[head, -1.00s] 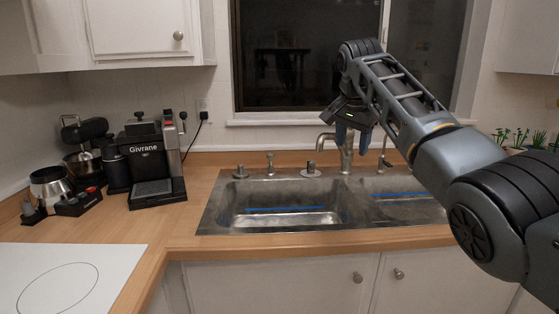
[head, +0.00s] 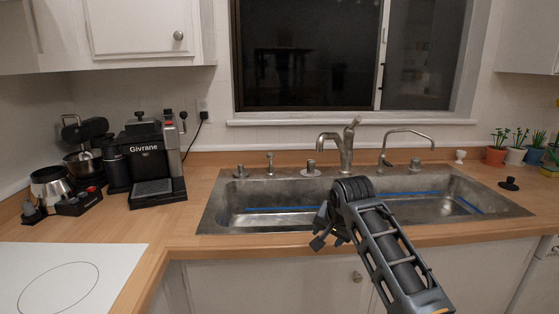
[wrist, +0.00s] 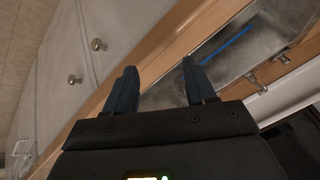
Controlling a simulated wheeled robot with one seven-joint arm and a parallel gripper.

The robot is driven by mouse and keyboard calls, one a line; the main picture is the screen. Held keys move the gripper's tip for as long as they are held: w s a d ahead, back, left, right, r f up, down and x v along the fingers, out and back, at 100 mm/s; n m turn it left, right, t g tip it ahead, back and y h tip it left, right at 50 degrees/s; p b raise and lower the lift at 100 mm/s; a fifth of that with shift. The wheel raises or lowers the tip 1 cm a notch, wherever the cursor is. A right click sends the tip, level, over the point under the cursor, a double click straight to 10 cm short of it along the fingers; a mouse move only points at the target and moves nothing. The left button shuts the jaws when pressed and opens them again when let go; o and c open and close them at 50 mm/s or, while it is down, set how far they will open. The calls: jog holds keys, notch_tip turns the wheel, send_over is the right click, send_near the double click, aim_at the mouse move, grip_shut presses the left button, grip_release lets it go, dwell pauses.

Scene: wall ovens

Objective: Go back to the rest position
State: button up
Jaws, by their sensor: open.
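My gripper shows in the wrist view (wrist: 157,82) with its two dark blue fingers apart and nothing between them. In the head view my arm reaches in from the lower right, and the gripper end (head: 321,236) is at the front edge of the sink, pointing left and down. The fingertips are hard to make out in the head view. The wrist view looks toward the cabinet fronts and the counter edge, tilted.
The metal sink (head: 222,205) is set in the wooden counter (head: 215,245), with a faucet (head: 346,150) behind it. A coffee machine (head: 150,165) and a mixer (head: 82,140) stand at the left. Potted plants (head: 515,152) stand at the right. White cabinets (head: 250,285) lie below the counter edge.

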jog(key=s+a+f+n+t+y, duration=0.1)
jog(key=s+a+f+t, duration=0.1)
jog(key=s+f, duration=1.2)
jog(key=s+d+f+n+t, duration=0.1)
jog(key=s+f, duration=0.2)
jog(key=s, duration=0.7)
jog(key=s+d+f+t, duration=0.1)
jog(key=s+f, duration=0.2)
jog(key=s, duration=0.6)
jog(key=s+d+r+n+t, duration=0.1)
jog(key=s+d+r, duration=0.25)
jog(key=s, duration=0.65)
jog(key=s+d+r+t, duration=0.15)
jog(key=s+r, duration=0.25)
jog(key=s, duration=0.5)
jog(key=s+d+r+n+t+h, duration=0.1)
jog(key=s+d+r, duration=0.3)
jog(key=s+r, duration=0.7)
notch_tip(320, 180, up, 4)
jog(key=shift+s+f+n+t+h, duration=0.1)
jog(key=shift+s+n+t+h, duration=0.3)
jog(key=shift+n, duration=0.5)
